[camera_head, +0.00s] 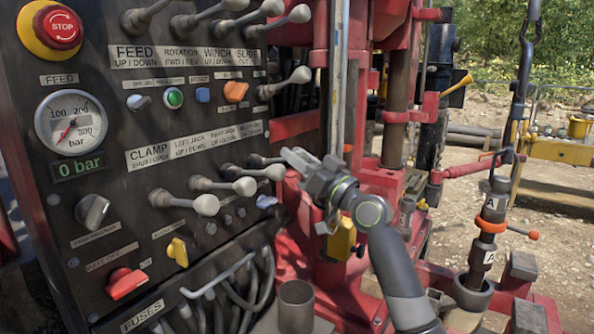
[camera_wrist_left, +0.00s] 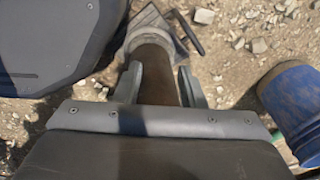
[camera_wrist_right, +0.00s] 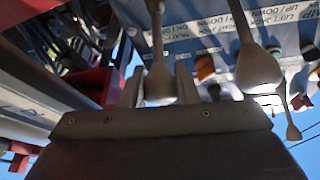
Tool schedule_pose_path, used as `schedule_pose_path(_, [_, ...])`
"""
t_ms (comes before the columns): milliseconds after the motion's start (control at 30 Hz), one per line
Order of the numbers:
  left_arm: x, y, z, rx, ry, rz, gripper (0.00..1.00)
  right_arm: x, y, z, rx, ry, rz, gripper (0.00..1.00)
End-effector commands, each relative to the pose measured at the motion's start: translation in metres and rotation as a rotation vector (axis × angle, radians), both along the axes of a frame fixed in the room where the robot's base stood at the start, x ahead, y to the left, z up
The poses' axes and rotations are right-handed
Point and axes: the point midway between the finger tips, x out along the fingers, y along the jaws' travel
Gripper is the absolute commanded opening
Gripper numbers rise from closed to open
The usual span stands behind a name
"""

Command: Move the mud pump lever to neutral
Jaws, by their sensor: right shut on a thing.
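My right gripper (camera_head: 290,160) is at the right end of the lower lever row. It is shut on a lever (camera_head: 258,160), whose shaft runs from the panel to the jaws. In the right wrist view, the lever's pale knob (camera_wrist_right: 160,84) sits between the two fingers (camera_wrist_right: 160,90). I cannot read that lever's label clearly in either view. My left gripper (camera_wrist_left: 160,88) shows only in the left wrist view, its fingers apart. A brown cylinder with a grey ring (camera_wrist_left: 152,65) shows between them; I see no grip on it.
Adjacent levers (camera_head: 236,186) stick out close to the right gripper's left. A dark control panel (camera_head: 120,200) fills the left side, with a gauge (camera_head: 70,124) and a red stop button (camera_head: 62,28). A red mast frame (camera_head: 400,75) stands right behind the gripper. A blue barrel (camera_wrist_left: 295,105) stands on gravel.

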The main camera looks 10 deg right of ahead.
Motion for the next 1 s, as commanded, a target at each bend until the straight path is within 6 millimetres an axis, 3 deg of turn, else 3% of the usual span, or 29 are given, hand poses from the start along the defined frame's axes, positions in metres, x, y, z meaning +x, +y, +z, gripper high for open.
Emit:
schedule_pose_path(33, [0.0,0.0,-0.013,0.0,0.0,0.0,0.36,0.0,0.0,-0.008,0.007,-0.01,-0.001,0.0])
schedule_pose_path(200, [0.0,0.0,-0.026,0.0,0.0,0.0,0.36,-0.001,-0.001,-0.009,0.031,-0.033,0.0,0.0])
schedule_pose_path(633, [0.0,0.0,-0.028,0.0,0.0,0.0,0.36,-0.001,-0.002,-0.007,0.039,-0.039,0.001,0.0])
schedule_pose_path(667, [0.0,0.0,-0.028,0.0,0.0,0.0,0.36,-0.001,-0.002,-0.007,0.039,-0.038,0.0,0.29])
schedule_pose_path(700, [0.0,0.0,-0.028,0.0,0.0,0.0,0.36,-0.001,-0.002,-0.007,0.039,-0.038,0.0,0.34])
schedule_pose_path(833, [0.0,0.0,-0.028,0.0,0.0,0.0,0.36,-0.001,-0.002,-0.007,0.039,-0.038,0.0,0.49])
schedule_pose_path(1000, [0.0,0.0,-0.028,0.0,0.0,0.0,0.36,-0.002,-0.001,-0.007,0.039,-0.039,0.001,0.49])
